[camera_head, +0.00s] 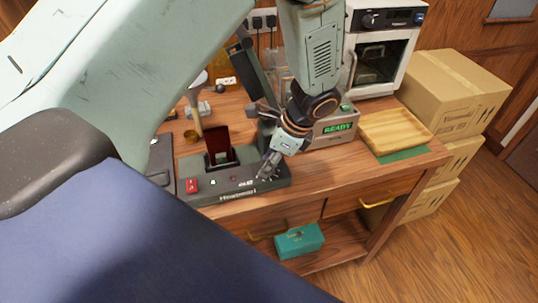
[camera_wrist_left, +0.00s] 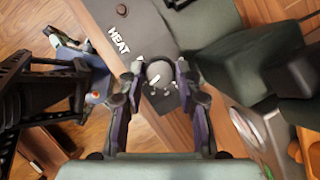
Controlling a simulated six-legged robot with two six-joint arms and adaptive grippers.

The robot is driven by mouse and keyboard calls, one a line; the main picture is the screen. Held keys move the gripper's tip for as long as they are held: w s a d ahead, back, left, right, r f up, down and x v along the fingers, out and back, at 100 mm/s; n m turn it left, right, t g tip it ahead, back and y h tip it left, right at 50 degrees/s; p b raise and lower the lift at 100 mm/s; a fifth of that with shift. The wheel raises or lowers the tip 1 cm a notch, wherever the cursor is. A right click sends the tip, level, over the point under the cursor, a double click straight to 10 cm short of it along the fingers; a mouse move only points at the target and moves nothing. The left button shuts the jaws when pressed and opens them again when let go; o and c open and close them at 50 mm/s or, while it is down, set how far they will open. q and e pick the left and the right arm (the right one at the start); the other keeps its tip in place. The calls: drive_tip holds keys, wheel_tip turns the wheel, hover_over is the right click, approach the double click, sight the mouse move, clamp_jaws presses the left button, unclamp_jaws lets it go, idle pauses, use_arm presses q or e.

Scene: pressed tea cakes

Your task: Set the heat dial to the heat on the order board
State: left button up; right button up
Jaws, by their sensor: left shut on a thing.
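The press console (camera_head: 240,182) is a dark grey-green unit with a red button (camera_head: 192,186) at its left front. The heat dial (camera_wrist_left: 160,74) is a small grey round knob with a white mark, beside the printed word HEAT (camera_wrist_left: 118,40) in the left wrist view. My left gripper (camera_head: 268,168) is at the right end of the console, and it also shows in the left wrist view (camera_wrist_left: 157,86). Its two fingers are shut on the dial from both sides. In the head view the fingers hide the dial. I cannot make out an order board.
A machine with a green READY display (camera_head: 340,128) stands behind my left gripper. A wooden tray (camera_head: 395,132) lies at the table's right. A white oven (camera_head: 382,50) stands at the back, cardboard boxes (camera_head: 460,85) are beside the table, and a teal box (camera_head: 299,241) is below.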

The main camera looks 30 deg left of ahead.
use_arm(q)
drive_tip(key=shift+s+m+t+p, duration=0.1)
drive_tip(key=shift+m+t+p, duration=0.3)
drive_tip(key=shift+m, duration=0.6)
drive_tip(key=o, duration=1.2)
drive_tip(key=shift+f, duration=0.1)
drive_tip(key=v, duration=0.7)
drive_tip(key=shift+d+r, duration=0.15)
drive_tip(key=shift+r, duration=0.15)
